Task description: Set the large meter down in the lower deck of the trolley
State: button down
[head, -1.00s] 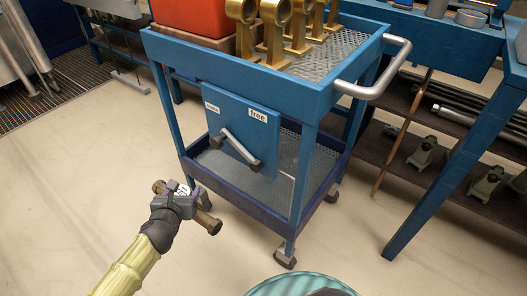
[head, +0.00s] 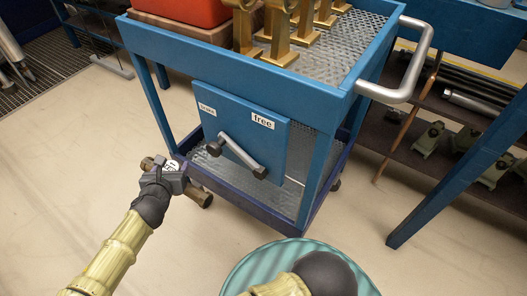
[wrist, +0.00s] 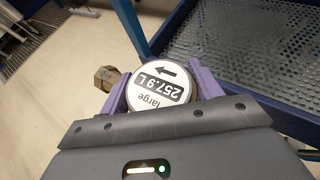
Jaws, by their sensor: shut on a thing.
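The large meter (wrist: 160,84) is between my gripper's purple fingers in the wrist view, its white dial reading "large 257.9 L", with a brown pipe stub (wrist: 106,78) at its left. In the head view the meter (head: 172,167) is held by my gripper (head: 168,178) in the air, left of the trolley. The trolley's lower deck (head: 285,196) is a metal mesh floor with a dark blue rim, partly hidden by a blue panel with a handle. In the wrist view the lower deck's mesh (wrist: 265,50) lies right of my gripper, apart from the meter.
The blue panel (head: 238,130), labelled "free", hangs on the trolley's near side above the lower deck. The upper deck (head: 327,60) holds a red box (head: 185,8) and several brass stands (head: 281,40). A shelf rack (head: 400,150) stands at right.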

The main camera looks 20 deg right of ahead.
jog(key=shift+d+r, duration=0.15)
jog(key=shift+d, duration=0.1)
jog(key=shift+d, duration=0.1)
jog(key=shift+d+f+b, duration=0.15)
jog(key=shift+f+b, duration=0.1)
jog(key=shift+b, duration=0.15)
jog(key=shift+w+d+f+t+h+b, duration=0.35)
jog(key=shift+w+d+t+h+b, duration=0.1)
jog(key=shift+b, duration=0.2)
jog(key=w+d+f+b, duration=0.2)
jog(key=w+d+b, duration=0.4)
jog(key=d+b, duration=0.1)
jog(key=w+d+f+n+t+h+b, duration=0.1)
jog(key=w+d+f+b, duration=0.2)
jog(key=w+d+b, duration=0.3)
jog(key=shift+d+f+b, duration=0.25)
jog(key=shift+d+b, duration=1)
jog(key=shift+d, duration=0.65)
